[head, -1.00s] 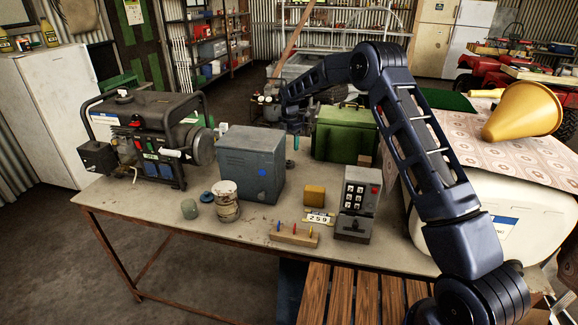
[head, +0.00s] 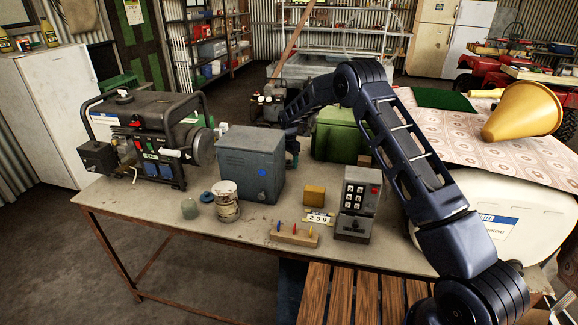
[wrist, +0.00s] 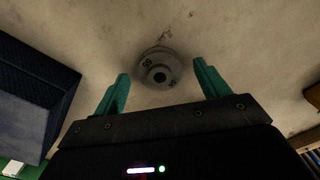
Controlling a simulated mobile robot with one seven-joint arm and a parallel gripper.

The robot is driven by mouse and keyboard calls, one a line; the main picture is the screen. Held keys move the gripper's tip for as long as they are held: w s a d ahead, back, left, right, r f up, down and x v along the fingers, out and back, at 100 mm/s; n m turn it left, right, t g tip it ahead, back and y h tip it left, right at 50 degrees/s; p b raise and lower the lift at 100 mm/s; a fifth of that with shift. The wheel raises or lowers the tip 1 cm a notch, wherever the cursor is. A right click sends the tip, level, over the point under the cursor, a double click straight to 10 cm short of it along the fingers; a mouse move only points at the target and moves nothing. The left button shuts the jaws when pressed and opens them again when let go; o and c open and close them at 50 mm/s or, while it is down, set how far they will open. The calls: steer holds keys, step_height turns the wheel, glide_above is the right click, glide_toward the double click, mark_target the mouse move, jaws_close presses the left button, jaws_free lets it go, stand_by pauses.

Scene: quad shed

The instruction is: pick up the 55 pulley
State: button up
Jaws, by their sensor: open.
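The pulley (wrist: 158,75) is a round grey disc with a dark centre hole, lying flat on a pale worn surface in the wrist view. Small dark marks that look like 55 show on its face. My gripper (wrist: 160,67) is open and empty, its two teal fingers apart, with the pulley showing between and slightly beyond the tips.
A dark blue-grey box (wrist: 30,100) stands left of my gripper in the wrist view. On the workbench (head: 160,204) are a generator (head: 150,145), a green chest (head: 340,135) close to my wrist, a keypad box (head: 357,205) and a rusty tin (head: 227,203).

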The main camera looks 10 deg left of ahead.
steer(key=shift+f, duration=0.4)
steer(key=c, duration=1.2)
steer(key=shift+o, duration=0.2)
steer(key=shift+r, duration=0.1)
